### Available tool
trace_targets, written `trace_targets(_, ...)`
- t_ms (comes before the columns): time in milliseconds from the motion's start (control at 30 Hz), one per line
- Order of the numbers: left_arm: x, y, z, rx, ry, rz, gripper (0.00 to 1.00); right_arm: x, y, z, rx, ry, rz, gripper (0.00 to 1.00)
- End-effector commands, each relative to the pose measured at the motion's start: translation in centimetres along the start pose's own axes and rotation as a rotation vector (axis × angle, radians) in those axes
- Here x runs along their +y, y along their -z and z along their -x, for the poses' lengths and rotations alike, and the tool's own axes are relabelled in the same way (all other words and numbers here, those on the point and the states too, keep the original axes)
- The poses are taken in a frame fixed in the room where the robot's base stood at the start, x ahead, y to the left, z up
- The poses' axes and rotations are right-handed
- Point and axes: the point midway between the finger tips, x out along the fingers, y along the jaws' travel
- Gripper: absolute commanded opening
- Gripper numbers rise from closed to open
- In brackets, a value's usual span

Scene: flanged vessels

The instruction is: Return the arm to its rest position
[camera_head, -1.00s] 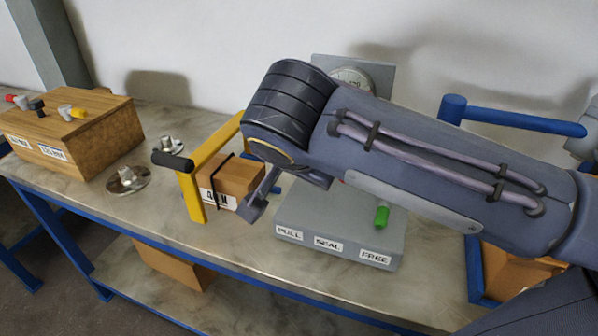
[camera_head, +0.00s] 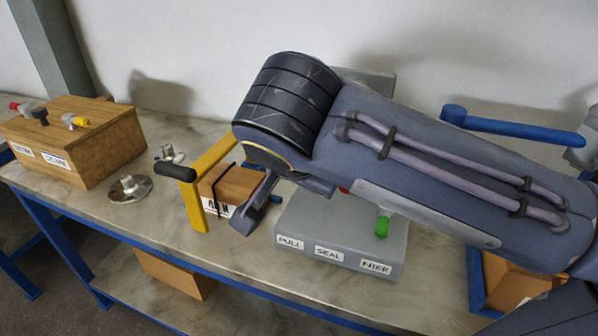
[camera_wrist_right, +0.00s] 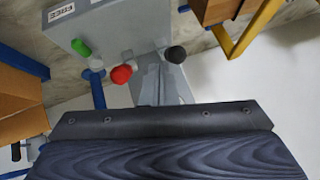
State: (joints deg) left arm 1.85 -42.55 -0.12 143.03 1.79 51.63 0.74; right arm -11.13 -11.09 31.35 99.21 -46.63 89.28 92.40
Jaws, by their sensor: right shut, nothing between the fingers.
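My right arm comes in from the right across the head view, large and close to the camera. Its gripper (camera_head: 250,212) points down and is shut with nothing in it. In this view it overlaps the right side of a small labelled carton (camera_head: 232,184) and lies left of the grey box (camera_head: 328,252) labelled PULL, SEAL and FREE. The arm hides much of that box and most of the grey panel behind it. The wrist view shows the box (camera_wrist_right: 95,22) with green, red (camera_wrist_right: 121,74) and black knobs. My left gripper is not in view.
A yellow frame (camera_head: 193,203) with a black grip stands beside the carton. Flanged metal pieces (camera_head: 130,188) and a wooden box (camera_head: 75,140) with valves are at the left. A blue bar (camera_head: 515,125) and blue-framed bin are at the right. The bench's front left is clear.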

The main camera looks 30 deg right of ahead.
Motion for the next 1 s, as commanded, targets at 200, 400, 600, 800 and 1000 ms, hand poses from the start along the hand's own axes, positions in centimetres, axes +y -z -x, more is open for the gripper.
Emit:
trace_targets(200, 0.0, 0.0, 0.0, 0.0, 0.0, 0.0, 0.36, 0.0, 0.0, 0.0, 0.0, 0.0, 0.0, 0.0)
trace_targets(400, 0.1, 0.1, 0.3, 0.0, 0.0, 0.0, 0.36, 0.5, -0.1, -0.2, -0.017, -0.007, 0.031, 0.0)
trace_targets(600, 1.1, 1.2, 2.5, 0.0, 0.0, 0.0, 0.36, 5.4, -2.2, -2.8, -0.207, 0.002, 0.299, 0.0)
trace_targets(800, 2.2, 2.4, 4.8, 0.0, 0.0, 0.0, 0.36, 10.4, -7.2, -4.8, -0.429, 0.227, 0.532, 0.0)
trace_targets(1000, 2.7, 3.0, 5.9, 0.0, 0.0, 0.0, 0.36, 11.9, -10.7, -5.1, -0.452, 0.455, 0.603, 0.0)
